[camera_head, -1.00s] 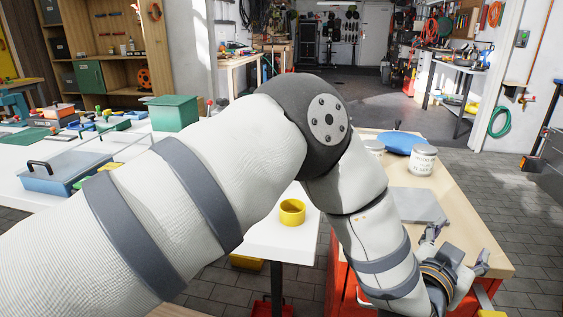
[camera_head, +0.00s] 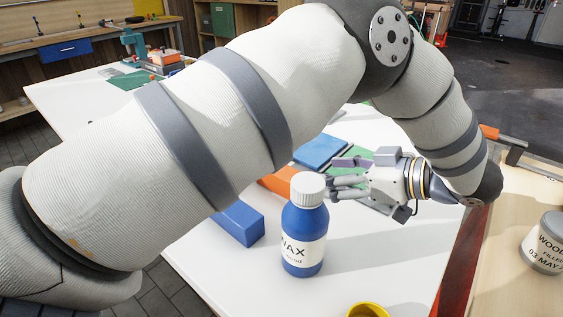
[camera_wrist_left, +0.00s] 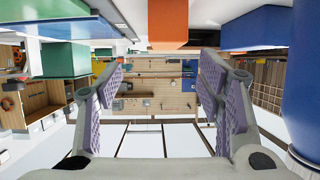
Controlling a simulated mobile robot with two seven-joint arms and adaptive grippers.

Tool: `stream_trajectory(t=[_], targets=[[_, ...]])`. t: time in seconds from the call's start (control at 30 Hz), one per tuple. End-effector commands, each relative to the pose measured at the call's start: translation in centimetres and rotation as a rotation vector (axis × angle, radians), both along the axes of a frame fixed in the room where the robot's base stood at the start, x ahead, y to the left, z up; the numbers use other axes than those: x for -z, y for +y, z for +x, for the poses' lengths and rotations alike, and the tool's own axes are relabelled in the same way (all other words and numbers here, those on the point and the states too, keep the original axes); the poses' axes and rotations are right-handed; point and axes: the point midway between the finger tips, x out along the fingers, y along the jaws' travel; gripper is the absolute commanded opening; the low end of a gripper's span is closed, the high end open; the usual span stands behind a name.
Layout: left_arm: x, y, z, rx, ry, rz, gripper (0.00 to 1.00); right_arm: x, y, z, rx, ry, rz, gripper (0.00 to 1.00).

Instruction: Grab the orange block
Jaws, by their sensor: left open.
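The orange block (camera_head: 279,182) lies on the white table, partly hidden behind my left arm and the blue bottle (camera_head: 304,240). My left gripper (camera_head: 335,186) is just right of the block, its fingers pointing left toward it. In the left wrist view the left gripper (camera_wrist_left: 158,85) is open, with nothing between its purple-padded fingers. The orange block (camera_wrist_left: 168,22) shows at the top middle there, beyond the fingertips and apart from them. My right gripper is not in view.
The bottle stands upright close in front of the gripper. A blue block (camera_head: 238,223) lies left of it; a flat blue piece (camera_head: 322,150) and green pieces (camera_head: 360,156) lie behind. A yellow ring (camera_head: 367,311) is at the front. A wood filler can (camera_head: 545,243) stands right.

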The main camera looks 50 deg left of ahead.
Motion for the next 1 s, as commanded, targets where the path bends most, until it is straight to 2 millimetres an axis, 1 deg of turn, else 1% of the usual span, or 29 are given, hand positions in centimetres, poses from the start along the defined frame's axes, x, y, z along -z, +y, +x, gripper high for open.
stream_trajectory(t=[0.2, 0.37, 0.5, 0.6, 0.7, 0.87, 0.97, 1.0], targets=[[1.6, 4.3, -0.8, -0.006, 0.003, 0.000, 0.61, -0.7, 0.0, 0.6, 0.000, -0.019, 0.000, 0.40], [2.5, 6.2, -1.1, -0.005, 0.002, -0.001, 0.61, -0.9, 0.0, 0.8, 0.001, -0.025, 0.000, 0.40], [3.4, 8.7, -1.6, -0.004, 0.001, -0.001, 0.61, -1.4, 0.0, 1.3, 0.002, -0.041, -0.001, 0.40], [4.1, 10.1, -1.8, -0.004, 0.000, -0.001, 0.61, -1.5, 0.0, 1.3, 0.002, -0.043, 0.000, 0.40], [4.5, 10.7, -1.9, -0.003, 0.001, -0.002, 0.61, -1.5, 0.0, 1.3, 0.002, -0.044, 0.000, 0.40], [4.6, 10.7, -1.9, -0.002, 0.001, -0.001, 0.61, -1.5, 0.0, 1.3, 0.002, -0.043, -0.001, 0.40], [4.5, 10.7, -1.9, -0.002, 0.001, -0.001, 0.40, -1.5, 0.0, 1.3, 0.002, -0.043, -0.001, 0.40], [4.5, 10.7, -1.9, -0.002, 0.001, -0.001, 0.31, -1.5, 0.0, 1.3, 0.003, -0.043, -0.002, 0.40]])
